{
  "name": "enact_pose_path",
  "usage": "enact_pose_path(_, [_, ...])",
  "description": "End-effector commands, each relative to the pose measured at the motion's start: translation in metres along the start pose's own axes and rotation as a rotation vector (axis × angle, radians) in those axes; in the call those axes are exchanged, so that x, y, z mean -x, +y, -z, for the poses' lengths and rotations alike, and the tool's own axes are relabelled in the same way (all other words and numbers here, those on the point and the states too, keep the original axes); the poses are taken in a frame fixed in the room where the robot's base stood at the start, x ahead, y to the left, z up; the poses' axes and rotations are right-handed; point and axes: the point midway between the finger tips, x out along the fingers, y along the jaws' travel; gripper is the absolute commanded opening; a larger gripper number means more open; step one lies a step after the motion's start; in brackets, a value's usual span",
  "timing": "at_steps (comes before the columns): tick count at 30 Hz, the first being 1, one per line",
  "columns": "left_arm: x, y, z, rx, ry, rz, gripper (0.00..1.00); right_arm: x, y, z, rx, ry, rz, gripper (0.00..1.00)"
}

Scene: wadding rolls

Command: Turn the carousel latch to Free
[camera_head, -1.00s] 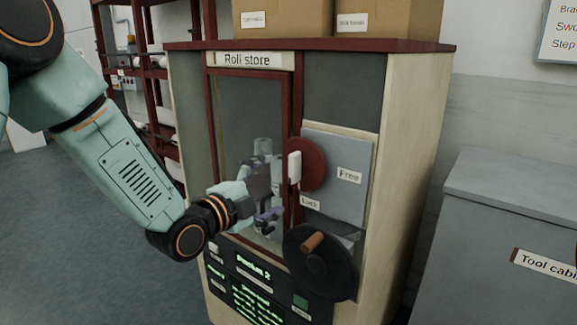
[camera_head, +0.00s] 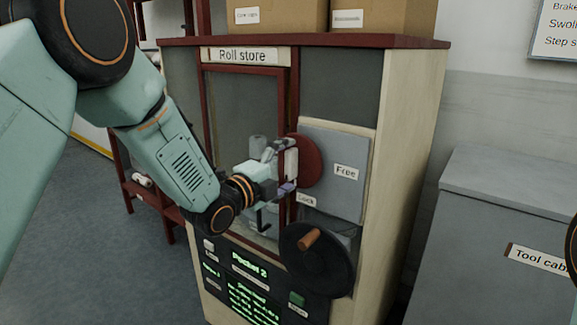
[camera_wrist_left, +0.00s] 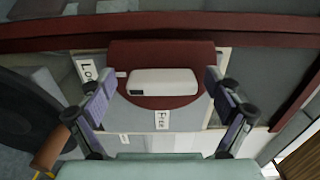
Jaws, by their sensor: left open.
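The carousel latch is a dark red disc (camera_head: 309,160) with a white bar handle (camera_head: 291,162) standing upright, on the grey panel of the roll store. The "Free" label (camera_head: 346,171) is right of the disc and the "Lock" label (camera_head: 306,199) is below it. My left gripper (camera_head: 284,170) is at the handle. In the left wrist view my left gripper (camera_wrist_left: 160,100) is open, its fingers apart on both sides of the white handle (camera_wrist_left: 164,82), with gaps and no visible contact. My right gripper is out of view.
Below the latch are a black hand wheel (camera_head: 318,262) with a wooden knob and a dark display panel (camera_head: 250,275) with green text reading "Pocket 2". The glass door's red frame (camera_head: 283,110) is close to the gripper. A grey tool cabinet (camera_head: 500,210) stands at right.

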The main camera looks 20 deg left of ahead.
Motion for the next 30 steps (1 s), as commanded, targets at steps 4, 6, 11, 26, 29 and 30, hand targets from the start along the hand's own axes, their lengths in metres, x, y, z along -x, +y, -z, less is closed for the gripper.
enact_pose_path(4, [-0.0063,0.0000,-0.0001,0.000,0.001,-0.001,0.91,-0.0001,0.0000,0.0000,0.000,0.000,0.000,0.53])
enact_pose_path(6, [-0.0069,-0.0001,-0.0001,0.001,0.001,-0.001,0.91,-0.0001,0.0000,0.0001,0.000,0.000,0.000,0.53])
enact_pose_path(11, [-0.0067,0.0000,-0.0002,0.001,0.001,-0.001,0.91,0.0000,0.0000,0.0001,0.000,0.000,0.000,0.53])
enact_pose_path(26, [-0.0068,-0.0007,0.0002,-0.001,0.002,0.001,0.50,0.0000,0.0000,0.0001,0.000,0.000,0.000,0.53])
enact_pose_path(29, [-0.0070,-0.0013,0.0001,-0.001,0.002,0.002,0.41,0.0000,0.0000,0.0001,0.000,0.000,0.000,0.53])
enact_pose_path(30, [-0.0071,-0.0015,0.0000,-0.001,0.002,0.003,0.38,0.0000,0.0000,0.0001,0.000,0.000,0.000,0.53])
